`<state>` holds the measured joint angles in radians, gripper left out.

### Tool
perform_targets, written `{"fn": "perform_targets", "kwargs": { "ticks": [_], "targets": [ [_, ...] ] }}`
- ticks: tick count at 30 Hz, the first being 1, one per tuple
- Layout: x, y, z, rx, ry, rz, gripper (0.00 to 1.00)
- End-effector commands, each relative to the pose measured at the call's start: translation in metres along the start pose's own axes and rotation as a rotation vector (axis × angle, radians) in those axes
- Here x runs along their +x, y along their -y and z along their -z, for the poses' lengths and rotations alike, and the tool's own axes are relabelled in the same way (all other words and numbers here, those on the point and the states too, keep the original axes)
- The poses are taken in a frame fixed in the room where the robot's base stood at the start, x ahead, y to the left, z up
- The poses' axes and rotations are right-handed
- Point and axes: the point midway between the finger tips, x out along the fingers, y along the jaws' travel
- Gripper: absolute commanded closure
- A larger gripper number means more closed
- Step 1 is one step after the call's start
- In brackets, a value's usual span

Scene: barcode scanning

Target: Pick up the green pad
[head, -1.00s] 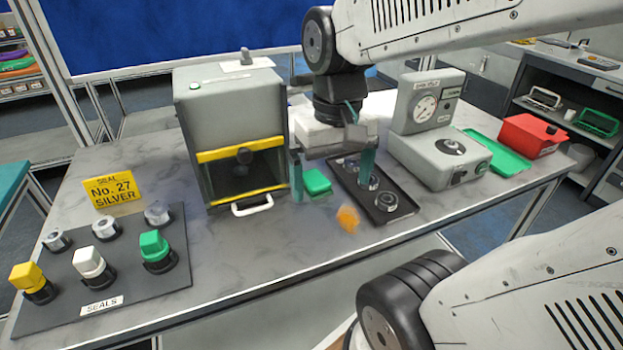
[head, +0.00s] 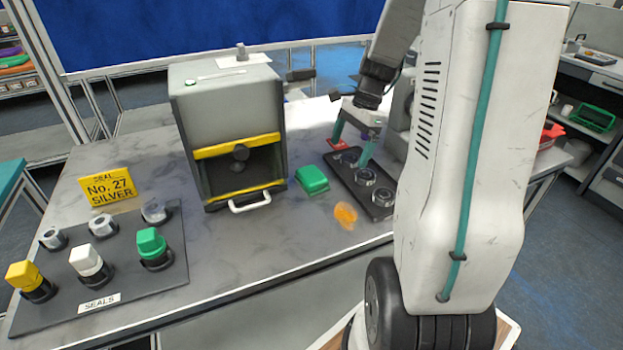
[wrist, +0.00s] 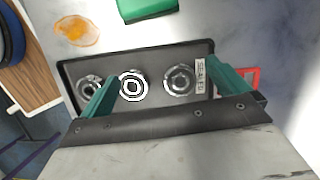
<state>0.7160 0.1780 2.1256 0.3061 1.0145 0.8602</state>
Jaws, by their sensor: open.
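The green pad (head: 312,179) is a small green block lying on the marble table, between the grey press and the dark tray. Its lower part also shows at the top edge of the wrist view (wrist: 146,8). My gripper (head: 353,140) has teal fingers that are spread apart and empty. It is above the dark tray, to the right of the pad and apart from it. In the wrist view the fingers (wrist: 165,92) reach over the tray's near side, with the pad beyond the tray.
The dark tray (head: 346,176) holds several round metal parts. An orange stain (head: 345,215) lies in front of the pad. The grey press (head: 230,115) with yellow bars stands left of it. A seal board (head: 118,255) is at far left. A red item (head: 337,144) sits behind the tray.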

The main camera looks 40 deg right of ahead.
Motion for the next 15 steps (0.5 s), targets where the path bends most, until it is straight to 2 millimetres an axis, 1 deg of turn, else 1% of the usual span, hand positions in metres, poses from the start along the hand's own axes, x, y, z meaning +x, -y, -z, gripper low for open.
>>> {"fn": "perform_targets", "kwargs": {
  "ticks": [1,7,10,15],
  "targets": [
    [0.003,0.0,-0.013,-0.008,-0.001,-0.001,0.0],
    [0.016,0.0,-0.053,-0.009,0.0,-0.002,0.0],
    [0.02,0.0,-0.067,-0.009,-0.001,-0.001,0.0],
    [0.024,-0.001,-0.078,-0.007,-0.001,-0.001,0.0]
  ]
}}
